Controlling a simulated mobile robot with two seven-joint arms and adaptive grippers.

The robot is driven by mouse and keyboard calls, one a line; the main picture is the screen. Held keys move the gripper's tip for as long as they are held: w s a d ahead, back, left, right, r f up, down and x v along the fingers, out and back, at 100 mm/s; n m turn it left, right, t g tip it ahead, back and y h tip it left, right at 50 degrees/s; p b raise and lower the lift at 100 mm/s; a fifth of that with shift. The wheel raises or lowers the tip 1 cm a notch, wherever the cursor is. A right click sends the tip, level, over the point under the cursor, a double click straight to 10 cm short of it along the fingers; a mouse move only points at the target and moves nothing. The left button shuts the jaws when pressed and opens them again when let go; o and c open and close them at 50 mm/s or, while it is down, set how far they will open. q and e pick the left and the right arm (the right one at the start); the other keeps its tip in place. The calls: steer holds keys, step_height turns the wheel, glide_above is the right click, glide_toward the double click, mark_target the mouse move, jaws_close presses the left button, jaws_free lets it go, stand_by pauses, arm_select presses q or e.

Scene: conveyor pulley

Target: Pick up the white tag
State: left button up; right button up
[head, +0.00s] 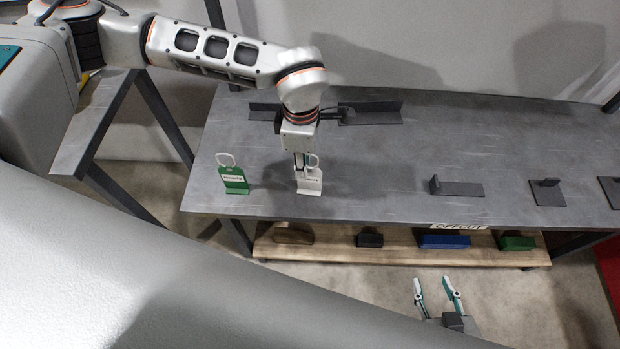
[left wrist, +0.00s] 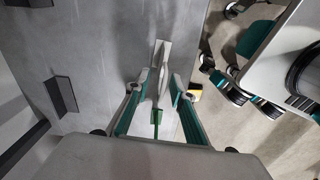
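The white tag (head: 310,184) stands upright on the grey table, near its front edge, with a ring on top. My left gripper (head: 302,159) comes down from above at its ring and hides part of it. In the left wrist view the white tag (left wrist: 162,55) shows nearly edge-on between the fingertips of my left gripper (left wrist: 160,84). Those fingers look apart, with gaps beside the tag; contact is not clear. My right gripper (head: 437,291) is open and empty, low in front of the table.
A green tag (head: 234,180) with a ring stands left of the white one. Dark brackets (head: 455,187) lie on the table (head: 400,150) at the right and back. A wooden lower shelf (head: 340,250) holds several blocks. The table between the white tag and right brackets is clear.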

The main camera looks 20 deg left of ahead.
arm_select(q)
steer(key=shift+f, duration=0.85)
steer(key=shift+r, duration=0.1)
jaws_close()
